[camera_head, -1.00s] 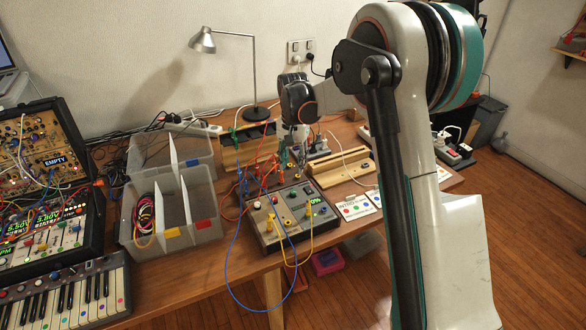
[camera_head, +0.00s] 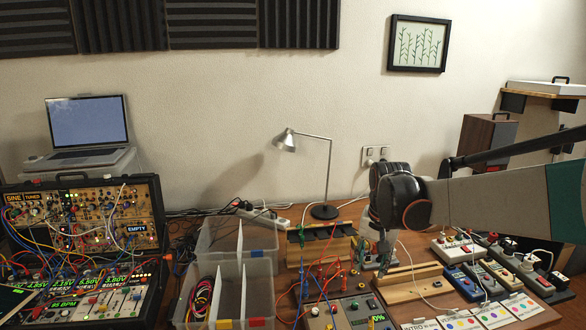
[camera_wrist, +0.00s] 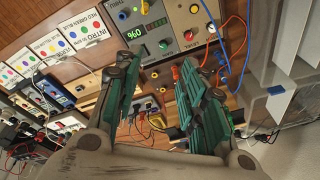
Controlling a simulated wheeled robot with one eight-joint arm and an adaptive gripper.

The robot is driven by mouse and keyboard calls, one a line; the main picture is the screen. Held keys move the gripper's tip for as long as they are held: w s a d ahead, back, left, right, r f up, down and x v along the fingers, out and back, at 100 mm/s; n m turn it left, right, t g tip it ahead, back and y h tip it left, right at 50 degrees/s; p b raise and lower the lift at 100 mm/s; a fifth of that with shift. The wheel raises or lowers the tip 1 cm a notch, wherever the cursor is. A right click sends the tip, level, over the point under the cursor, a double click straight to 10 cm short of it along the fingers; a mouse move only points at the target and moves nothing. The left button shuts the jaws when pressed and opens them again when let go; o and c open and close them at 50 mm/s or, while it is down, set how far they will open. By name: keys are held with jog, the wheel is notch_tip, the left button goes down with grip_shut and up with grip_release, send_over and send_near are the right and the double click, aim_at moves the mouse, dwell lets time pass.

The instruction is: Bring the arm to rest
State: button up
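My gripper (camera_head: 382,265) hangs over the desk at the right of centre in the head view, with my arm reaching in from the right edge. In the wrist view my gripper (camera_wrist: 158,68) shows two green-padded fingers standing apart with nothing held between them. A grey module box (camera_wrist: 182,22) with knobs, coloured sockets and a green readout lies beyond the fingertips. The same module box (camera_head: 345,314) is cut by the bottom edge of the head view. Whether the fingertips touch anything below is hard to tell.
A clear divided bin (camera_head: 258,268) stands left of the gripper. A synth case (camera_head: 151,198) is at far left. A desk lamp (camera_head: 325,212) stands behind. A wooden rail (camera_head: 410,290), cards (camera_head: 495,314) and small pedals (camera_head: 458,284) lie right. Loose cables cross the middle.

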jog(key=s+r+n+t, duration=0.1)
jog(key=s+r, duration=0.2)
jog(key=s, duration=0.4)
jog(key=s+r+n+t, duration=0.1)
jog(key=s+r+t, duration=0.15)
jog(key=s, duration=0.45)
jog(key=s+f+n+t, duration=0.1)
jog(key=s+f+n, duration=0.1)
jog(key=s, duration=1)
jog(key=shift+f+n+t, duration=0.35)
jog(key=shift+f+n, duration=0.05)
jog(key=shift+n, duration=0.1)
